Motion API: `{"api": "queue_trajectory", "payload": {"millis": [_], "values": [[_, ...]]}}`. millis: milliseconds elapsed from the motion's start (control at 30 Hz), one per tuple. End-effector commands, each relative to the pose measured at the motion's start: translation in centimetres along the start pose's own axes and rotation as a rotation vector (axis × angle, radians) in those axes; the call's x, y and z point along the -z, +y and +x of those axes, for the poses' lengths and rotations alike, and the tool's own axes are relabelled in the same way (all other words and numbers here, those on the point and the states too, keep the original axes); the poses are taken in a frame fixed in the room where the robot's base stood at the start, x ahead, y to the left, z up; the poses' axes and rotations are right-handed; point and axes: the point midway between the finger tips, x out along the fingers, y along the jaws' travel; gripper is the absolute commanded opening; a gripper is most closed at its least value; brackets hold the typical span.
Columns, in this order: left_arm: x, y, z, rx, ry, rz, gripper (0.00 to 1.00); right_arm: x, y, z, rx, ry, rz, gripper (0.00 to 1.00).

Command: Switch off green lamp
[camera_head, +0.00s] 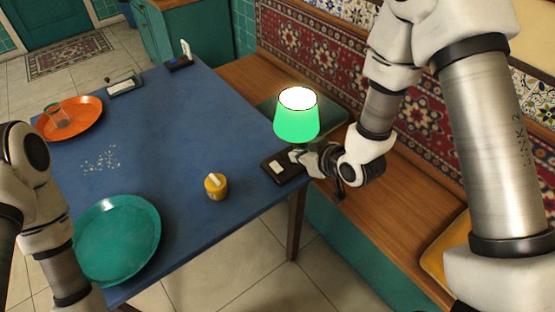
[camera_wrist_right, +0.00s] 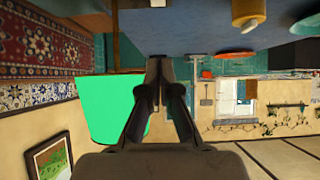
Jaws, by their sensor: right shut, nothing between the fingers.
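The green lamp (camera_head: 297,118) glows brightly at the right edge of the blue table (camera_head: 180,120). A dark base with pale switch-like parts (camera_head: 281,167) sits just below its shade.
A yellow pot (camera_head: 216,187) and a teal plate (camera_head: 118,240) stand on the near part of the table. An orange plate (camera_head: 87,115) with a glass is at left. Small dark-based objects (camera_head: 124,86) (camera_head: 179,62) stand at the back. A wooden bench (camera_head: 390,215) runs along the right.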

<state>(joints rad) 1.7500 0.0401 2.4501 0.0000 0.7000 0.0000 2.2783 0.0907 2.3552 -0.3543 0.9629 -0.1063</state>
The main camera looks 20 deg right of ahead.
Motion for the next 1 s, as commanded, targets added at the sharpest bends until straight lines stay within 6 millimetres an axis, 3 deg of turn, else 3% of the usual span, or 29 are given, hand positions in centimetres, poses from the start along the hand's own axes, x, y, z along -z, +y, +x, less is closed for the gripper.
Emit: {"api": "queue_trajectory", "payload": {"millis": [267,367,733,1000], "values": [[0.0,0.0,-0.1,0.000,0.000,0.000,0.85,-0.1,0.0,0.7,-0.001,-0.003,0.000,0.00],[0.0,0.0,-0.3,0.000,0.000,0.000,0.85,-0.1,0.0,2.0,0.000,-0.004,-0.001,0.00],[0.0,0.0,-1.5,0.000,0.000,0.000,0.85,-0.1,0.0,10.0,0.000,-0.004,0.001,0.00],[0.0,0.0,-2.1,0.000,0.000,0.000,0.85,-2.8,0.0,12.6,0.000,-0.005,0.003,0.00]]}}
